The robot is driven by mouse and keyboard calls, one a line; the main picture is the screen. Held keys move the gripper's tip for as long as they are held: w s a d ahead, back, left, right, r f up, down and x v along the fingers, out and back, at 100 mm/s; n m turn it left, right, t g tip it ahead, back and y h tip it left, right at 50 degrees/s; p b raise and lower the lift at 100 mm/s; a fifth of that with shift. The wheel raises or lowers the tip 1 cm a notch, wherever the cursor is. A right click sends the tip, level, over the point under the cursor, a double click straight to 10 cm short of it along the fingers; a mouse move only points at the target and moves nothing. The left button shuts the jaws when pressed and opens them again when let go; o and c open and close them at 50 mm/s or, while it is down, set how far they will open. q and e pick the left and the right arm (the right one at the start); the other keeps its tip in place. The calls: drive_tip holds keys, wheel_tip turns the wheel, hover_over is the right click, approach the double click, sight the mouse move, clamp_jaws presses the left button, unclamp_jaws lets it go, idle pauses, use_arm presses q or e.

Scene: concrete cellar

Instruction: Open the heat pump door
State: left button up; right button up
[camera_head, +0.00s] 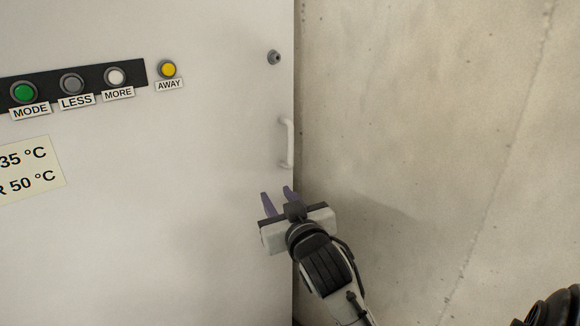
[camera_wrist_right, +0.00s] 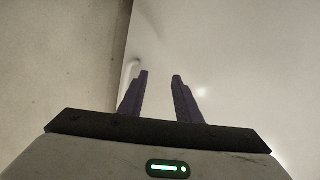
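The heat pump door (camera_head: 170,210) is a large white panel that fills the left half of the head view; it looks shut. Its small white bar handle (camera_head: 288,143) is upright near the right edge. My right gripper (camera_head: 277,195) is open and empty, a little below the handle and in front of the door. In the right wrist view, my right gripper (camera_wrist_right: 160,75) shows two purple fingers apart with nothing between them. The handle (camera_wrist_right: 132,72) is there just left of the left finger, partly hidden by it. My left gripper is not in view.
A dark button strip (camera_head: 48,84) with green, grey and white buttons is on the door, with a yellow AWAY button (camera_head: 168,69) beside it. A round dark lock or knob (camera_head: 273,57) sits above the handle. A bare concrete wall (camera_head: 430,120) is to the right.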

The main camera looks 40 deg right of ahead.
sight(291, 146)
drive_tip(key=s+d+r+m+h, duration=0.2)
drive_tip(key=d+r+m+h, duration=0.1)
drive_tip(key=d+r, duration=0.3)
drive_tip(key=x, duration=0.6)
drive_tip(key=a+b+x, duration=0.1)
drive_tip(key=x, duration=0.1)
drive_tip(key=shift+w+d+r, duration=0.25)
drive_tip(key=shift+w+r, duration=0.05)
drive_tip(key=shift+w, duration=0.35)
drive_tip(key=shift+w+d, duration=0.25)
drive_tip(key=shift+w, duration=0.15)
clamp_jaws()
